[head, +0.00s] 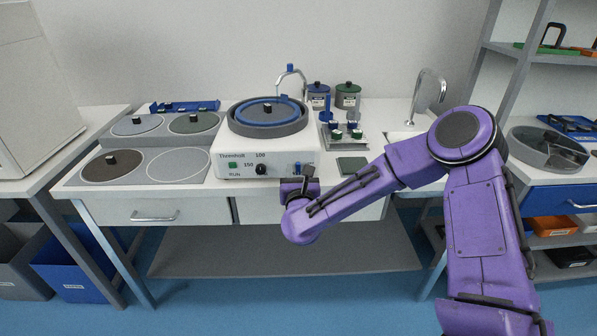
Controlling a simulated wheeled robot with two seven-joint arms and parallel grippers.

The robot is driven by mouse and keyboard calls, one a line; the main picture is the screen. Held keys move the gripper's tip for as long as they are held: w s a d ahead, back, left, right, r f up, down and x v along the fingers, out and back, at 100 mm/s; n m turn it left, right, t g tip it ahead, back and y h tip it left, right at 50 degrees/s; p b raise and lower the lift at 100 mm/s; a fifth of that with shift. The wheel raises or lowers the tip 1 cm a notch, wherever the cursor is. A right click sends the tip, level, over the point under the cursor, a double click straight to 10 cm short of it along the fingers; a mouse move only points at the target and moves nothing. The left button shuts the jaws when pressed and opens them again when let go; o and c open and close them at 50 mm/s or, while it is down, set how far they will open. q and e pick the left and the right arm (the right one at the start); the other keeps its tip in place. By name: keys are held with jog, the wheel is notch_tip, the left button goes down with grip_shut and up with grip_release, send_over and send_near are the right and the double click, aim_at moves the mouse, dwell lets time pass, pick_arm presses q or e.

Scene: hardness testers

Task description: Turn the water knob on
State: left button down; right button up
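A white polishing machine (225,160) stands on the bench, with a round grey bowl and a blue-rimmed disc on top. No label for a water knob is readable. A small tap with a blue top (290,68) rises behind the bowl. My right gripper (307,174) is at the panel's right end, close to the blue knob. Contact and finger opening cannot be made out. My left gripper is out of view.
A rack of small bottles (345,134) and a dark green pad (352,165) stand right of the machine. A drawer (155,211) sits below.

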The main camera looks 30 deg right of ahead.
grip_shut()
jog(key=shift+n, duration=1.3)
jog(key=n, duration=0.3)
jog(key=shift+a+n, duration=0.1)
jog(key=shift+n, duration=0.2)
jog(key=n, duration=0.5)
jog(key=shift+a+f+n, duration=0.1)
jog(key=shift+n, duration=0.2)
jog(key=n+p, duration=0.1)
jog(key=n, duration=0.5)
jog(key=shift+f, duration=0.1)
jog(key=shift+n, duration=0.3)
